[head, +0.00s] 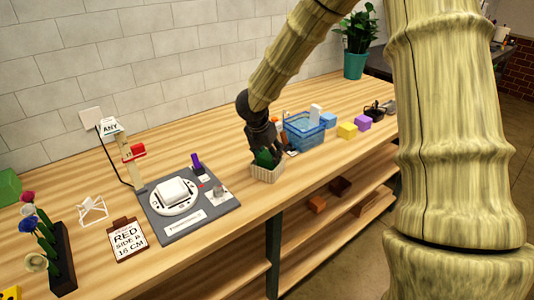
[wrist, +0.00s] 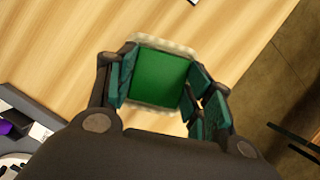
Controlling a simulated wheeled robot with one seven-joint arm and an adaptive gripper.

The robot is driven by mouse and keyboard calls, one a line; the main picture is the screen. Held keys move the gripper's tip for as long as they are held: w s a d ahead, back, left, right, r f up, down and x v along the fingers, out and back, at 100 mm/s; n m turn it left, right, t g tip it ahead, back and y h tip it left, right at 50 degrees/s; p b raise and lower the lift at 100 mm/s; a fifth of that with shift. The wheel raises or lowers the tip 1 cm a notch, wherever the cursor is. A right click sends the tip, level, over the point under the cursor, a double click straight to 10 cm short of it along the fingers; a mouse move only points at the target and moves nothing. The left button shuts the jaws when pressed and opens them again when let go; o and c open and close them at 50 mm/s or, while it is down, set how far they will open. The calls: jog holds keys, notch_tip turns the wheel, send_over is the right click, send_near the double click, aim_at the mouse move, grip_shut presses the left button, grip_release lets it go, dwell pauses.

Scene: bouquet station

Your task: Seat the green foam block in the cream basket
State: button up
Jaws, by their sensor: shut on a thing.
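My gripper (head: 264,155) points down over the cream basket (head: 267,174) near the front edge of the table. It is shut on the green foam block (wrist: 158,78), whose square top shows between the teal finger pads in the wrist view. The basket's pale rim (wrist: 165,48) shows beyond and below the block there, so the block is within the basket's outline. How deep it sits, and whether it touches the bottom, is hidden. In the head view the fingers cover most of the block.
A blue crate (head: 304,128) stands close behind the basket. A grey mat with a white scale (head: 174,195) lies left. Flowers in a dark rack (head: 62,258) stand far left.

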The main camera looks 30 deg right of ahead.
dwell(0.3)
jog(key=o, duration=1.2)
jog(key=o, duration=0.4)
jog(key=shift+r, duration=0.1)
jog(key=shift+r+p, duration=2.5)
jog(key=shift+r, duration=0.95)
jog(key=shift+a+f, duration=0.1)
